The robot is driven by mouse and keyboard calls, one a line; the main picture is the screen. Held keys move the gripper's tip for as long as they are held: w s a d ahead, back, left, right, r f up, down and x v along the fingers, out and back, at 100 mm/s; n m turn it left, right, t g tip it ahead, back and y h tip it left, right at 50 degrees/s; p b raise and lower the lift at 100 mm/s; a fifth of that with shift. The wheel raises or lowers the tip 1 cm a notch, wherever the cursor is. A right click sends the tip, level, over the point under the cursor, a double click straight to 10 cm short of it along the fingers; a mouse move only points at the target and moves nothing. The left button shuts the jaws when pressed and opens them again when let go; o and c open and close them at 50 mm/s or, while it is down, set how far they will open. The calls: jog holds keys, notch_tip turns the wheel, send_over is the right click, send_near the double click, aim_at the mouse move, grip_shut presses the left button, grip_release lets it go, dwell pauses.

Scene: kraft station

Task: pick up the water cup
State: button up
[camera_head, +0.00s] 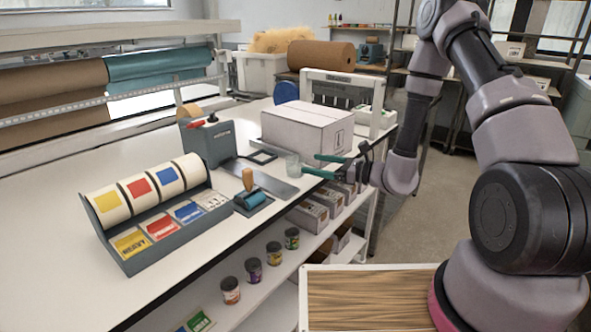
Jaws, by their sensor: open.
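The water cup (292,165) is a small, clear, see-through cup. It stands upright on the white table (150,250), near the table's right edge, in front of the white box. My gripper (310,164) comes in from the right with two green fingers. The fingers are open, one behind the other in the picture, and their tips point left at the cup. The tips are close to the cup's right side. I cannot tell whether they touch it. Nothing is between the fingers that I can see.
A closed white box (305,130) stands right behind the cup. A label roll rack (155,215) is nearer. Jars (253,270) and boxes line the shelf below.

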aim_at(287, 161)
jog(key=shift+w+a+f, duration=0.15)
jog(key=shift+w+f, duration=0.05)
jog(key=shift+f, duration=0.25)
jog(key=shift+m, duration=0.3)
jog(key=x, duration=1)
jog(key=shift+w+f, duration=0.2)
jog(key=shift+w, duration=0.2)
jog(key=c, duration=1.4)
jog(key=shift+r, duration=0.1)
